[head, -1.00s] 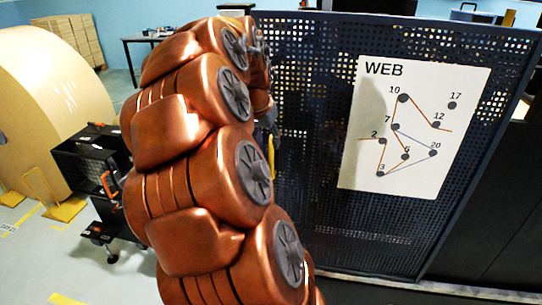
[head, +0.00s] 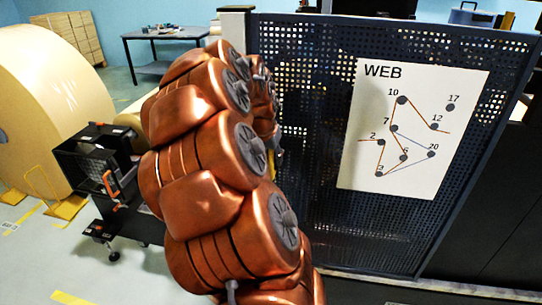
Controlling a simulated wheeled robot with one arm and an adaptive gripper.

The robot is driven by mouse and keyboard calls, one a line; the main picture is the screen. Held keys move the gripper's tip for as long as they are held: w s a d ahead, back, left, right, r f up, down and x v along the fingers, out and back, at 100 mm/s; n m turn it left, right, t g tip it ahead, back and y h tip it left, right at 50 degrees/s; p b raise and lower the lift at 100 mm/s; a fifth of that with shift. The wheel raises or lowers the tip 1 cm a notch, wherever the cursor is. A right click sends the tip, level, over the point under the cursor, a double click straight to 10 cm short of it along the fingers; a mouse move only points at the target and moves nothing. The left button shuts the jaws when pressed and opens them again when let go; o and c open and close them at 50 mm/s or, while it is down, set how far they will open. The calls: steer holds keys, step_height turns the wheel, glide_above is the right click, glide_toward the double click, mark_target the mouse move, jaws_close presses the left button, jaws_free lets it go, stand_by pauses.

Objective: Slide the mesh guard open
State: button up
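The mesh guard (head: 310,185) is a dark blue perforated panel standing upright across the right half of the head view. A white sheet (head: 415,130) headed WEB, with numbered dots and lines, is on its face. A sliver of yellow (head: 277,166), perhaps a handle, shows at the guard's left part, beside my arm. My copper-coloured arm rises in front of the guard's left side and hides much of that area. My gripper (head: 273,146) is mostly hidden behind the arm, close to the yellow part. Its fingers and any contact cannot be made out.
A large kraft roll (head: 45,110) stands at the left on yellow supports. A black cart (head: 95,160) with an orange handle stands between it and my arm. A grey table (head: 165,35) and stacked boxes (head: 67,38) are behind. Open floor lies at the lower left.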

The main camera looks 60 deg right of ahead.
jaws_close()
stand_by(0.5)
